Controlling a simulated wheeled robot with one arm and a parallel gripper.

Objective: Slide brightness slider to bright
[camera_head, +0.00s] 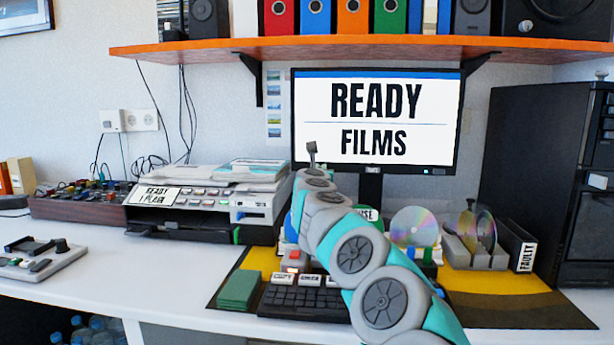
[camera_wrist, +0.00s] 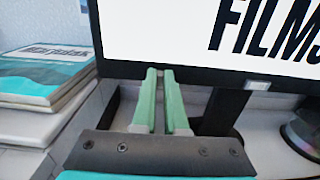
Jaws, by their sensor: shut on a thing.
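No slider marked as brightness can be made out. A grey control box (camera_head: 38,262) with a dark knob and small keys stands at the front left of the desk. The long mixer-like panel (camera_head: 80,203) behind it has many small knobs. My gripper (camera_head: 312,146) is raised in front of the monitor's lower left edge, far to the right of both. In the wrist view its two green fingers (camera_wrist: 162,98) are nearly together with a narrow gap; whatever lies between them is too small or hidden to name.
The monitor (camera_head: 376,119) reads READY FILMS. A printer-like machine (camera_head: 205,205) with papers on top stands left of my arm. A disc (camera_head: 414,227), a rack (camera_head: 475,247) and a black tower (camera_head: 545,180) stand right. An orange shelf (camera_head: 350,47) hangs above.

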